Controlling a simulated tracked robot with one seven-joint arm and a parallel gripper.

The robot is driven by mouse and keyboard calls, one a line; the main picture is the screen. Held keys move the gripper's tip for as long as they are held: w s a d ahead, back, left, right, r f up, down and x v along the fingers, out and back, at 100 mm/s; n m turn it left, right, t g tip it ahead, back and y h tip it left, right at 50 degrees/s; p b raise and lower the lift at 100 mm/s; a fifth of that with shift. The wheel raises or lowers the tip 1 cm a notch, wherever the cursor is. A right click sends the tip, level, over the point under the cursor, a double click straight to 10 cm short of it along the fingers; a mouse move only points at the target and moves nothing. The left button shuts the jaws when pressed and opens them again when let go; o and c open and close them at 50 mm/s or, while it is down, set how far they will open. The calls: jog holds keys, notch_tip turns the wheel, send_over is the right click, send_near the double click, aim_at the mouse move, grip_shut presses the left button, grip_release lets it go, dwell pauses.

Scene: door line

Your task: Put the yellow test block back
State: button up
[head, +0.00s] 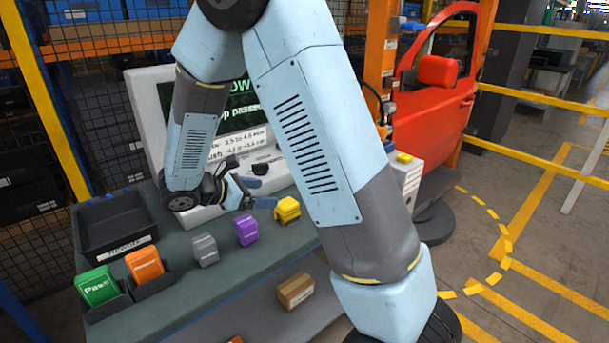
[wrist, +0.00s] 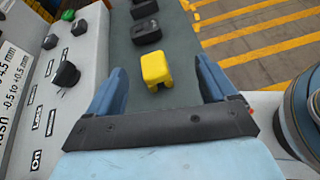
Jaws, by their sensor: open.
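The yellow test block (head: 287,209) sits on the grey-green bench top near its front edge, right of the purple block (head: 246,230). In the wrist view, the yellow block (wrist: 156,68) shows between and slightly beyond my two blue fingers. My gripper (head: 266,192) is open and empty, just behind and left of the block in the head view. In the wrist view, my gripper (wrist: 160,66) has a finger on each side of the block with clear gaps; no contact shows. Its exact height above the block cannot be told.
Dark low pieces (wrist: 147,31) lie beyond the yellow block. The test console (wrist: 62,78) stands close left.

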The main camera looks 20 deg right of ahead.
jog(key=s+d+r+m+y, duration=0.3)
jog(key=s+r+m+y, duration=0.1)
jog(key=s+r+m, duration=0.2)
jog(key=s+d+r+m+t+y, duration=0.1)
jog(key=s+r+m+y, duration=0.3)
jog(key=s, duration=0.5)
jog(key=s+d+r+m+t+y, duration=0.1)
jog(key=s+d+r+m+y, duration=0.3)
jog(key=s+r+m, duration=0.4)
jog(key=shift+s+d+r+m+y, duration=0.2)
jog(key=shift+d+m+y, duration=0.15)
jog(key=shift+m, duration=0.45)
jog(key=shift+c, duration=0.5)
dwell(0.5)
